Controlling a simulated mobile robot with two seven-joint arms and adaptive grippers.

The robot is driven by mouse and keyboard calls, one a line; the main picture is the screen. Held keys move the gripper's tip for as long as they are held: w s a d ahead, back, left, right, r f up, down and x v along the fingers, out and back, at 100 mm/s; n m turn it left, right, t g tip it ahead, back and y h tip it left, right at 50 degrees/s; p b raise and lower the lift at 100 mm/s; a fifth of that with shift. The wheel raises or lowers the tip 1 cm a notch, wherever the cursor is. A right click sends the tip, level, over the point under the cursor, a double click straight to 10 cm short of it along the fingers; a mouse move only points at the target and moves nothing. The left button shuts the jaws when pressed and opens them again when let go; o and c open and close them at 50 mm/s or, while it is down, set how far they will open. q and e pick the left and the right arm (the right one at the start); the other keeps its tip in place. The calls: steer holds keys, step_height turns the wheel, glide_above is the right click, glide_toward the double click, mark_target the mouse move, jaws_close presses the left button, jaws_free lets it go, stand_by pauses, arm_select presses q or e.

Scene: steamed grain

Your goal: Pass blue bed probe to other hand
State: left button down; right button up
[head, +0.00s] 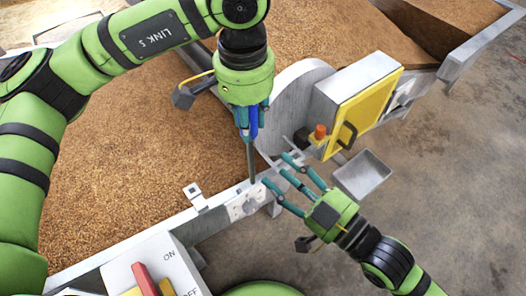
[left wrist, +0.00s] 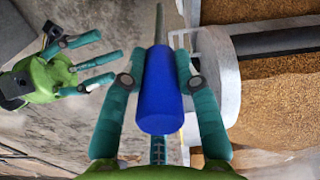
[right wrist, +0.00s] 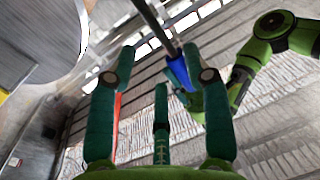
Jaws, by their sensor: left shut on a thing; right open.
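The blue bed probe (head: 253,122) has a blue handle and a thin grey metal shaft that points down in the head view. My left gripper (head: 250,112) is shut on the blue handle, which fills the space between its fingers in the left wrist view (left wrist: 158,95). My right gripper (head: 283,174) is open and empty, lower and to the right, with its fingers towards the shaft. In the right wrist view the shaft (right wrist: 152,22) passes beyond the open fingers, and the blue handle (right wrist: 180,72) shows behind it.
A large bed of brown grain (head: 130,150) lies behind a grey metal rim (head: 150,238). A yellow-fronted box (head: 365,110) with an orange knob (head: 320,131) and a grey tray (head: 362,174) stand at right. An ON/OFF panel (head: 160,262) is at front. Concrete floor is open at right.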

mark_target(252, 148)
steer(key=x, duration=1)
steer(key=shift+a, duration=0.1)
jaws_close()
arm_select(q)
steer(key=c, duration=0.8)
jaws_free()
steer(key=shift+c, duration=0.2)
